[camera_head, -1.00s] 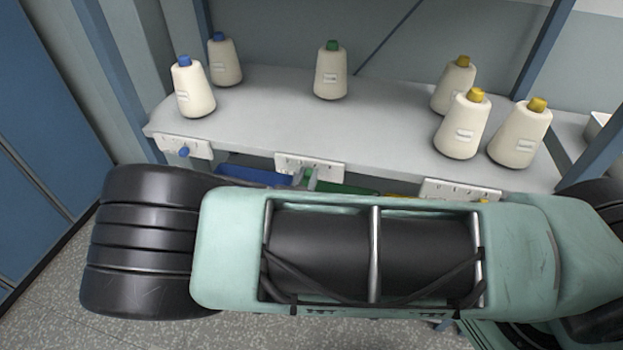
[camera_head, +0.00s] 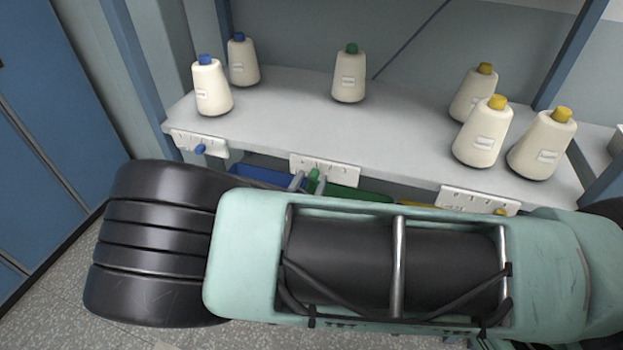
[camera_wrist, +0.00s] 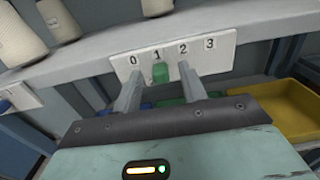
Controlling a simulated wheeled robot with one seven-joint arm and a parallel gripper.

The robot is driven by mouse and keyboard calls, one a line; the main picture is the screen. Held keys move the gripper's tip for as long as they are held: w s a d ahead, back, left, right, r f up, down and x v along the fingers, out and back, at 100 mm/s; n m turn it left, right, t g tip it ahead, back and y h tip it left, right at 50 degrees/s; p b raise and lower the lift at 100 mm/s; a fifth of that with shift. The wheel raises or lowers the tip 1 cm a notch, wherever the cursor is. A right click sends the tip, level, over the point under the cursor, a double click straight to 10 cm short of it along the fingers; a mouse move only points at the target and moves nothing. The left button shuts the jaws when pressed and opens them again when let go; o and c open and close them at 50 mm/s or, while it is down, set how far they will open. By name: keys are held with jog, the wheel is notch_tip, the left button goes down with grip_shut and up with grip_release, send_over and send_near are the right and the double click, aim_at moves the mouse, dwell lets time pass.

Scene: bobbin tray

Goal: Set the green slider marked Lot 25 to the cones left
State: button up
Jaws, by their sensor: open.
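The green slider (camera_wrist: 160,73) sits on a white scale plate (camera_wrist: 215,52) numbered 0 to 3, just under the 1 in the wrist view. It also shows in the head view (camera_head: 313,182). My gripper (camera_wrist: 160,84) is open, with one finger on each side of the slider and visible gaps between. Just one green-topped cone (camera_head: 349,78) stands on the shelf (camera_head: 290,120) above that plate. Its label is too small to read, and no Lot 25 marking is legible. My arm hides part of the trays below.
Two blue-topped cones (camera_head: 212,90) stand at the left and three yellow-topped cones (camera_head: 482,138) at the right. A blue slider (camera_head: 199,149) and a yellow slider (camera_head: 500,212) are on neighbouring plates. A yellow tray (camera_wrist: 290,108) lies right of my gripper.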

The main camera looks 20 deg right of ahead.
jog(key=b+v, duration=0.3)
jog(key=v, duration=1.3)
jog(key=s+d+r+m+g, duration=0.3)
jog(key=s+d+m+g, duration=0.3)
jog(key=d+m+g, duration=0.45)
jog(key=s+a+r+m+g+y, duration=0.3)
jog(key=s+r+m+g+y, duration=0.1)
jog(key=s+r+m+y, duration=0.4)
notch_tip(320, 180, up, 5)
jog(key=m+y, duration=0.2)
jog(key=y, duration=0.1)
jog(key=shift+s+a+f+m, duration=0.2)
jog(key=shift+a+m, duration=0.05)
jog(key=shift+m, duration=0.1)
dwell(1.2)
